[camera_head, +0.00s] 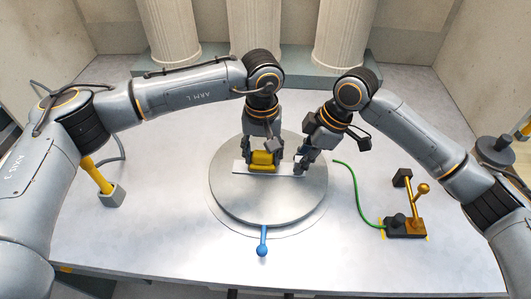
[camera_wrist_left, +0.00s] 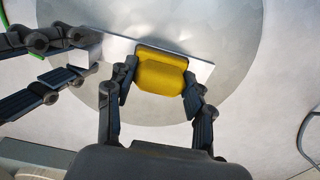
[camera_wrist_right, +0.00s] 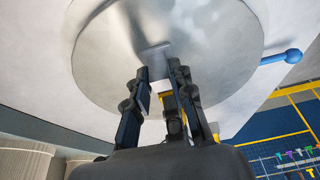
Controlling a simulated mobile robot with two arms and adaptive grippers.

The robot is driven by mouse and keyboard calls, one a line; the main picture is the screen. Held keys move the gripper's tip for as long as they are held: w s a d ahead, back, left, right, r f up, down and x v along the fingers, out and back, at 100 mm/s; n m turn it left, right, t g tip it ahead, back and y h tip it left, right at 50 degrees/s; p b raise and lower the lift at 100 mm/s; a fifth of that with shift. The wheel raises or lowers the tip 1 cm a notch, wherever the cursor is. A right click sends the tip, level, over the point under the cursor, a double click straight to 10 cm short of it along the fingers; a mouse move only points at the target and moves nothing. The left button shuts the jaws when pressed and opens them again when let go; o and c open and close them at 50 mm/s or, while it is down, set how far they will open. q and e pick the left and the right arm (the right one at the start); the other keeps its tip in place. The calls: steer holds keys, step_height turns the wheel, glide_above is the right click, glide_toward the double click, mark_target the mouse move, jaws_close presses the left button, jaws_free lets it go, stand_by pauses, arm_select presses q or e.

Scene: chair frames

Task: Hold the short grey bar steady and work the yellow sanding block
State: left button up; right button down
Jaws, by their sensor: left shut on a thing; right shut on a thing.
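The short grey bar (camera_head: 241,168) lies flat across a round metal turntable (camera_head: 232,197). The yellow sanding block (camera_head: 264,158) sits on the bar, near its middle. My left gripper (camera_head: 262,160) is shut on the block from above; in the left wrist view the block (camera_wrist_left: 161,73) is between its fingers, with the bar (camera_wrist_left: 202,69) running beneath it. My right gripper (camera_head: 300,166) is shut on the bar's right end. In the right wrist view the fingers (camera_wrist_right: 157,88) hide much of the bar, and its exact contact is hard to see.
A blue-knobbed lever (camera_head: 263,244) sticks out at the turntable's front. A yellow-handled tool (camera_head: 97,176) stands in a grey holder at left. A dark fixture with an orange lever (camera_head: 410,226) and a green cable (camera_head: 353,185) lie at right. Pale columns (camera_head: 170,32) stand behind.

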arm_select(q)
steer(key=shift+a, duration=1.2)
steer(key=shift+r, duration=2)
steer(key=shift+d, duration=0.1)
arm_select(e)
steer(key=c, duration=1.1)
jaws_free()
